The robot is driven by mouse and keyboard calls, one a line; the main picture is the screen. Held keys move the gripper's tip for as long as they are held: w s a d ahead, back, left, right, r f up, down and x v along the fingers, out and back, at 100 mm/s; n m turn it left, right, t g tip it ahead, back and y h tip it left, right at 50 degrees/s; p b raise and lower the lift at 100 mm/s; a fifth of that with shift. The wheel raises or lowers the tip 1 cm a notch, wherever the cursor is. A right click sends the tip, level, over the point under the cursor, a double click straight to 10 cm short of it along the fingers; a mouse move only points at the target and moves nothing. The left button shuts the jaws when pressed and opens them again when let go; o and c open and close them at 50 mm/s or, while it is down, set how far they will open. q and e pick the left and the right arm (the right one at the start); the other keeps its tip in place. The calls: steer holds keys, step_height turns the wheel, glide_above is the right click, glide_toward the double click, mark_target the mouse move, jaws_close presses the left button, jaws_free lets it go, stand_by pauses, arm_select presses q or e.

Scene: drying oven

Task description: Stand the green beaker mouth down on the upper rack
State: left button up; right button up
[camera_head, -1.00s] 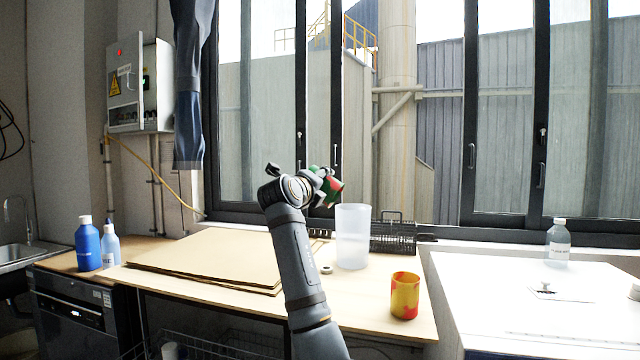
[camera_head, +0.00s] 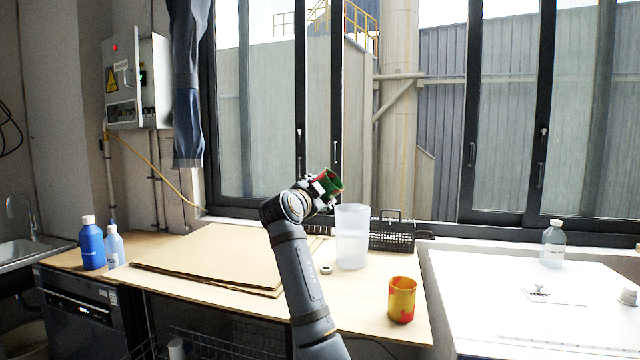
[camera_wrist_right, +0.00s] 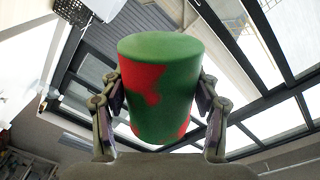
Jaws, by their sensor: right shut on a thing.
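The green beaker (camera_head: 331,183) has red patches and is held up in front of the window, above the back of the table. My right gripper (camera_head: 318,190) is shut on its sides. In the head view the beaker is tilted, with what looks like its open mouth facing up and to the right. In the right wrist view the beaker (camera_wrist_right: 158,90) sits between both fingers of the gripper (camera_wrist_right: 160,108), with a plain green closed end showing. My left gripper is out of view. I cannot make out an upper rack in these frames.
A frosted tall container (camera_head: 352,238), a dark wire basket (camera_head: 391,236) and a yellow-red cup (camera_head: 402,299) stand on the table. Brown sheets (camera_head: 205,260) lie to the left. Blue bottles (camera_head: 92,245) stand farther left, above a dark front-panelled appliance (camera_head: 75,315). A white bench (camera_head: 500,300) is at right.

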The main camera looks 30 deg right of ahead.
steer(key=shift+n, duration=0.4)
steer(key=n+p, duration=0.5)
steer(key=n, duration=0.2)
steer(key=shift+r+p, duration=0.4)
steer(key=shift+f+n+p, duration=0.15)
steer(key=shift+n+p, duration=0.2)
steer(key=shift+n, duration=0.35)
steer(key=shift+f+n, duration=0.15)
steer(key=shift+n, duration=0.15)
steer(key=shift+f, duration=0.15)
